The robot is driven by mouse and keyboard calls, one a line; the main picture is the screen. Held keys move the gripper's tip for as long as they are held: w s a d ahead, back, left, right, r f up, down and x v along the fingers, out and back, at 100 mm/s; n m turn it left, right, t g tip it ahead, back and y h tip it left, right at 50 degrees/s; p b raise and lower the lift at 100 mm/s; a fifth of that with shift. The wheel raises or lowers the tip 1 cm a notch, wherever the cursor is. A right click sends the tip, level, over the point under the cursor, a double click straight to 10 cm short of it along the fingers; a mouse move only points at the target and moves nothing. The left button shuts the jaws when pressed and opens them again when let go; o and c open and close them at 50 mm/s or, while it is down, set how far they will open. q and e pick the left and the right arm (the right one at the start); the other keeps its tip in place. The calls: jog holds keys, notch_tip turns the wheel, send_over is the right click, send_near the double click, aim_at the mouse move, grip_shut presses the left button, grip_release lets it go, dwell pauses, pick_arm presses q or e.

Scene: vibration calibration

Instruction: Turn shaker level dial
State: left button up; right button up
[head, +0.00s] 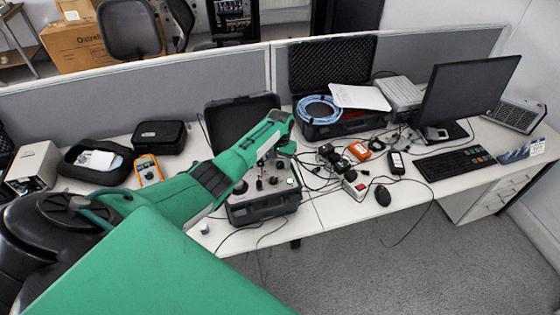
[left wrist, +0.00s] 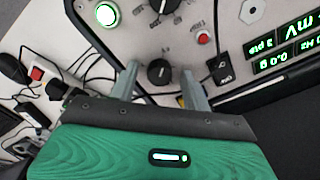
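The shaker unit (head: 262,211) is an open dark case with a grey control panel on the desk, partly hidden by my left arm. In the left wrist view its panel shows a black dial (left wrist: 159,72) with a white pointer mark, and a second black knob (left wrist: 165,5) above. I cannot read which one is labelled level. My left gripper (left wrist: 159,82) is open, with one finger on each side of the lower dial; contact cannot be told. In the head view my left gripper (head: 285,146) is over the panel. My right gripper is not in view.
The panel also has a lit green button (left wrist: 107,14), a red button (left wrist: 203,37) and a numeric display (left wrist: 285,50). Cables and small devices lie right of the case, near a monitor (head: 468,92) and keyboard (head: 455,163). An orange multimeter (head: 148,170) lies left.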

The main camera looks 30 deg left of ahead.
aim_at(280, 163)
pick_arm(q)
notch_tip(280, 163, up, 14)
jog(key=b, duration=0.3)
dwell(0.3)
jog(key=shift+f, duration=0.15)
